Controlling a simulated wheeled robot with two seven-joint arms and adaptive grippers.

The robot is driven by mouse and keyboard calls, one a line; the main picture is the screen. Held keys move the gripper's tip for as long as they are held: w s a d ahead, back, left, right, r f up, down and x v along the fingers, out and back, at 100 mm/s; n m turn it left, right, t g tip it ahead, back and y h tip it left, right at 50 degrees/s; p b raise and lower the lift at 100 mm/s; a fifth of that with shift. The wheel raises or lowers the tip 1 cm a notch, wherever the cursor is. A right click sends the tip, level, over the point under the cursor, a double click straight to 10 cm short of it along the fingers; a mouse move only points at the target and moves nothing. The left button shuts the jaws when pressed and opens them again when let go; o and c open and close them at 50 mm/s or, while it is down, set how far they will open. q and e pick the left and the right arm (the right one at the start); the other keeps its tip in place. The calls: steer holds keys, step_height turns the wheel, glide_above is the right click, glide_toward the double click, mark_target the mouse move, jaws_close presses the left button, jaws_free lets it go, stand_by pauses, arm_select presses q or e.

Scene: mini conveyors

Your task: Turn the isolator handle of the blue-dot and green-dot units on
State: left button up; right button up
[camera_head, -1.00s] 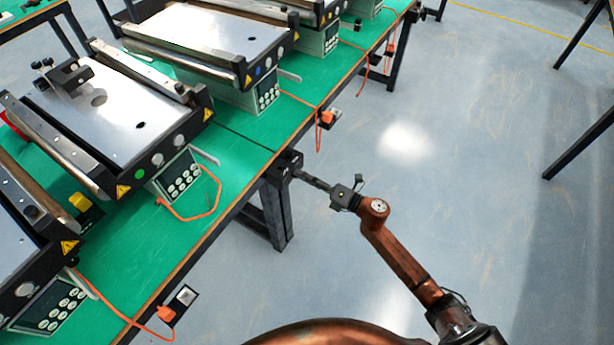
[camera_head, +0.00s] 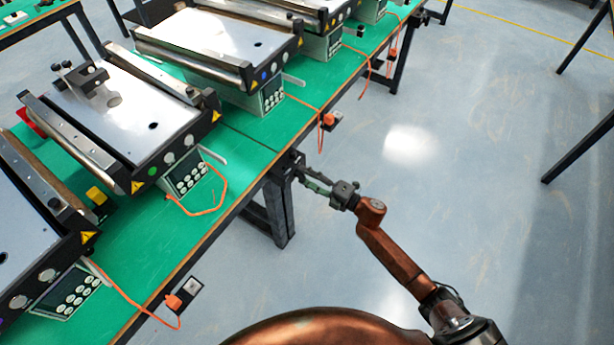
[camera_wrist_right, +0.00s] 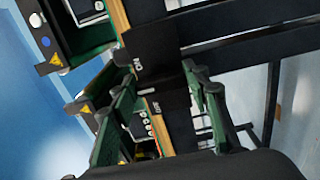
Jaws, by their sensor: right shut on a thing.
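The green-dot unit (camera_head: 110,113) and the blue-dot unit (camera_head: 215,45) are conveyors standing on the green bench in the head view. The green dot (camera_head: 152,171) and blue dot (camera_head: 262,76) are on their front ends. My right gripper (camera_head: 303,172) is at a dark block (camera_head: 285,165) on the bench edge, between the two units. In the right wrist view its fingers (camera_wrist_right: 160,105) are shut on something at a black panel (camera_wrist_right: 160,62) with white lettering. The isolator handle is not clearly distinguishable; the fingers hide the contact. My left gripper is not in view.
Orange cables hang nearby. The floor (camera_head: 430,200) right of the bench is clear.

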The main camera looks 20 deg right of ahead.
steer(key=shift+w+d, duration=0.1)
steer(key=shift+d, duration=0.05)
steer(key=o, duration=0.9)
steer(key=shift+o, duration=1.3)
steer(key=v, duration=1.2)
steer(key=shift+f, duration=0.1)
